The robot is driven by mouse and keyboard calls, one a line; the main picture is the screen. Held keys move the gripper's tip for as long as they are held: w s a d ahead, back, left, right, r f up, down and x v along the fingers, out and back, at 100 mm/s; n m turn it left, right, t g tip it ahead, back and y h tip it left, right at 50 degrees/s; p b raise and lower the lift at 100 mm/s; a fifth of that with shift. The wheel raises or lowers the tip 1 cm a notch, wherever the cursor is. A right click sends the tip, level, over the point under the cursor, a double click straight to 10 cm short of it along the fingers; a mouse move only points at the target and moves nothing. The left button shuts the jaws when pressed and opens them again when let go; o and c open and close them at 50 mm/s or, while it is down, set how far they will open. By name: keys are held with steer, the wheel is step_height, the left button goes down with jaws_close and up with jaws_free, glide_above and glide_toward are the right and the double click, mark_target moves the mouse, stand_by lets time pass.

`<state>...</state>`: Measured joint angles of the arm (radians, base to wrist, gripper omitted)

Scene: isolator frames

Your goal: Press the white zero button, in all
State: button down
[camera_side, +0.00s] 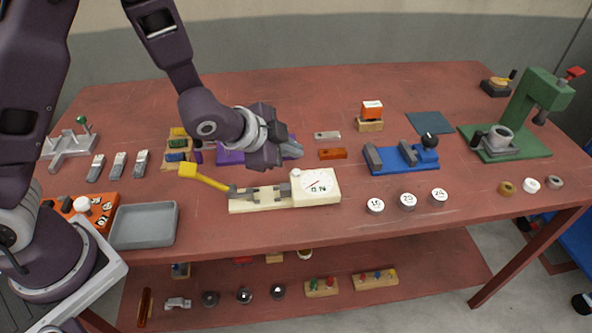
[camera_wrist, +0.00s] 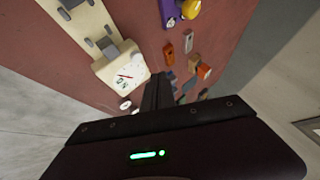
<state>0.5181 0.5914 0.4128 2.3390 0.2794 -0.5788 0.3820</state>
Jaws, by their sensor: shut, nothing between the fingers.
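A cream gauge fixture (camera_side: 240,206) with a yellow-handled lever (camera_side: 205,178) lies at the table's front middle. Its white dial (camera_side: 317,184) has a red needle and small green marks; it also shows in the wrist view (camera_wrist: 124,76). I cannot pick out a separate zero button on it. An orange box (camera_side: 103,219) at the left carries a large white knob (camera_side: 82,205) and smaller controls; any label is too small to read. My gripper (camera_side: 294,150) is shut and empty, above the table behind the dial. Its dark fingers show in the wrist view (camera_wrist: 158,92).
A purple fixture (camera_side: 230,157) lies beneath and behind my gripper. White-topped discs (camera_side: 376,205) stand right of the dial. A grey tray (camera_side: 144,226) sits beside the orange box. A blue vise (camera_side: 400,158) and green press (camera_side: 530,110) stand right.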

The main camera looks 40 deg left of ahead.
step_height(320, 180, up, 2)
steer(key=shift+r, duration=0.15)
stand_by(0.6)
steer(key=s+a+r+n, duration=0.4)
steer(key=s+a+r, duration=0.1)
steer(key=r, duration=0.3)
steer(key=s+a+r+n+g, duration=0.1)
steer(key=s+r+n, duration=0.2)
steer(key=s, duration=0.8)
steer(key=s+a+r+n+g+y, duration=0.1)
steer(key=s+r+n+g, duration=0.1)
steer(key=s, duration=1)
step_height(320, 180, up, 2)
steer(key=shift+a+r+n, duration=0.1)
steer(key=shift+a+n, duration=0.3)
steer(key=shift+n, duration=0.5)
